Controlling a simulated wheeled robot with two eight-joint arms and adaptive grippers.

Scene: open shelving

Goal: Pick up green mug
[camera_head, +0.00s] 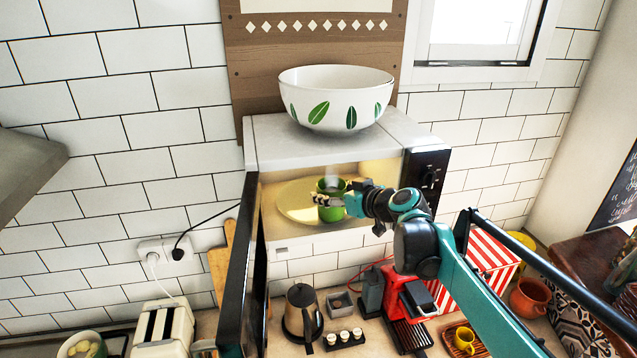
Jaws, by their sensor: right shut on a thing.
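The green mug (331,213) is inside the open microwave (325,144), at the right part of the yellowish round plate (294,202). My right gripper (322,200) reaches in from the right and is shut on the mug. Its fingers cross the front of the mug and hide its middle. The mug looks upright; I cannot tell whether it touches the plate. My left gripper is not in view.
The microwave door (236,265) stands open at the left. A white bowl with green leaves (336,98) sits on top. Below are a kettle (302,312), a red coffee machine (405,305), a toaster (163,328) and a striped box (487,252).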

